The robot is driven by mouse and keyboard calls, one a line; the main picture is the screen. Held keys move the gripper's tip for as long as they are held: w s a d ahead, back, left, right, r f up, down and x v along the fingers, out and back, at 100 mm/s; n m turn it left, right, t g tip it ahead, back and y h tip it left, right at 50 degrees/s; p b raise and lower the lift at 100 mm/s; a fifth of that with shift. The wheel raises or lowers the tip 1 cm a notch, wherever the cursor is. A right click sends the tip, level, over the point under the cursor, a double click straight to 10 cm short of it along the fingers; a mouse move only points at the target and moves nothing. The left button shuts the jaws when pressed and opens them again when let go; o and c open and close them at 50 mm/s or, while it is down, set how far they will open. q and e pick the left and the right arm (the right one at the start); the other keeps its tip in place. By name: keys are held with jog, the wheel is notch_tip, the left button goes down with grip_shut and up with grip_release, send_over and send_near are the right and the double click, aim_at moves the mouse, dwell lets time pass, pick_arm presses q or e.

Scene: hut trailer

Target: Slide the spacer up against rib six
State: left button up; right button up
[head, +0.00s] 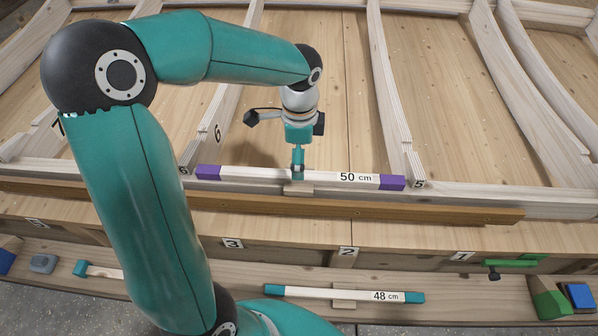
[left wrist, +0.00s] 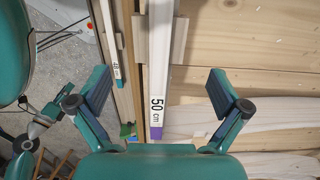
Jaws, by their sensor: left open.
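The spacer (head: 340,176), a pale bar marked "50 cm" with purple ends, lies along the frame's near rail between rib six (head: 214,115) and rib five (head: 388,95). Its left purple end is close to rib six's foot; I cannot tell whether they touch. Its right end is close to rib five's foot. My left gripper (head: 298,172) points down at the middle of the spacer. In the left wrist view its open fingers (left wrist: 157,92) stand wide apart on either side of the spacer (left wrist: 160,60), with visible gaps.
A wooden batten (head: 400,209) runs along the near side of the rail. The panel behind the spacer is bare between the ribs.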

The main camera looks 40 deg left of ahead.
pick_arm(q)
notch_tip(320, 180, down, 7)
jog(key=shift+f, duration=0.2)
dwell(0.3)
jog(key=c, duration=1.2)
jog(key=shift+s+a, duration=0.7)
jog(key=shift+a, duration=0.05)
jog(key=shift+c, duration=0.2)
jog(key=o, duration=1.2)
jog(key=shift+o, duration=0.2)
